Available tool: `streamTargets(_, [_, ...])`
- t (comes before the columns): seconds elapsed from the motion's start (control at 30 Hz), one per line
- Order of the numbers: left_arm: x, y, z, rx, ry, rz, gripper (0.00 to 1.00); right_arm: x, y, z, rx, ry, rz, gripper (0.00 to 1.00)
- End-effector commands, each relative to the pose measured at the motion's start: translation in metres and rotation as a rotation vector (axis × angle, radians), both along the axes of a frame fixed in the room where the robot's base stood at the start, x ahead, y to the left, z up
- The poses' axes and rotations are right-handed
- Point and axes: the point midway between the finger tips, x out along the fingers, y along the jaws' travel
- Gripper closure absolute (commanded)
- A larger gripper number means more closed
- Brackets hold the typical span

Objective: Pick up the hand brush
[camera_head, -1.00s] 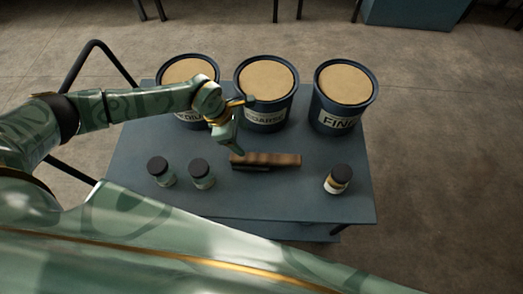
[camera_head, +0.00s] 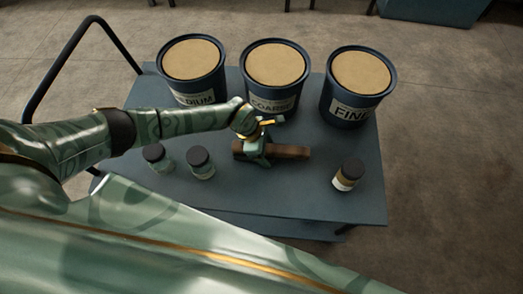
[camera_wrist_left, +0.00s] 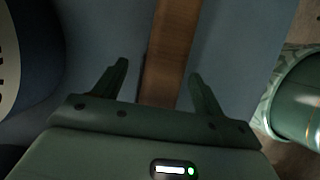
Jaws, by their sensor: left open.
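The hand brush (camera_head: 292,152) lies on the blue-grey cart top, with its brown wooden handle pointing right. My left gripper (camera_head: 257,158) is over the left part of the brush and hides some of it. In the left wrist view the brush (camera_wrist_left: 172,45) runs between the two spread fingers of my left gripper (camera_wrist_left: 158,82), with a gap on each side. The gripper is open and not closed on it. My right gripper does not show.
Three sand-filled buckets, medium (camera_head: 192,72), coarse (camera_head: 274,78) and fine (camera_head: 355,84), stand along the cart's back. Two dark-capped jars (camera_head: 200,163) (camera_head: 156,158) stand left of the brush, and another jar (camera_head: 347,175) at right. The cart's front strip (camera_head: 270,195) is clear.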

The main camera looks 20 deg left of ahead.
Motion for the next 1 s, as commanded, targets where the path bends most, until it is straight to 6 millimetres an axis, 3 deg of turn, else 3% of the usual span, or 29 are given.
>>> streamTargets(0.9, [0.0000, 0.0002, -0.0035, 0.000, 0.000, -0.001, 0.29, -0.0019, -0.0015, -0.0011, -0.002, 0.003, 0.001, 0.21])
streamTargets(0.93, [0.0000, 0.0002, -0.0035, 0.000, 0.000, -0.001, 0.32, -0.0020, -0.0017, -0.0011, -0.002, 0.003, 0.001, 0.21])
streamTargets(1.0, [0.0000, 0.0002, -0.0034, 0.000, 0.000, -0.001, 0.51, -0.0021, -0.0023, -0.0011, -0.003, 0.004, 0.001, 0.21])
